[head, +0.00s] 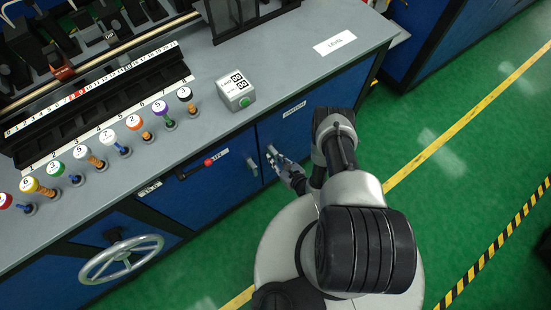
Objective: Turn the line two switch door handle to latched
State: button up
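A blue cabinet door (320,110) with a small white label (294,109) is in the cabinet front under the grey worktop. The label is too small to read. My gripper (274,157) is low at this door's left edge, at or very close to a small grey handle there. The gripper and my arm cover part of the door and handle. Whether the fingers touch or grasp the handle, and its exact angle, cannot be made out. A second grey handle (252,166) is just left, on the neighbouring blue door (236,187).
A red-tipped lever (208,162) sticks out left of the handles. A spoked handwheel (122,260) is at lower left. Several numbered coloured knobs (134,122) and a counter box with a green button (236,90) stand on the worktop. Green floor (450,150) is clear at right.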

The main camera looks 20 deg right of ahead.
jog(key=o, duration=0.3)
jog(key=v, duration=0.7)
jog(key=shift+s, duration=0.25)
jog(key=shift+s+d, duration=0.1)
dwell(0.5)
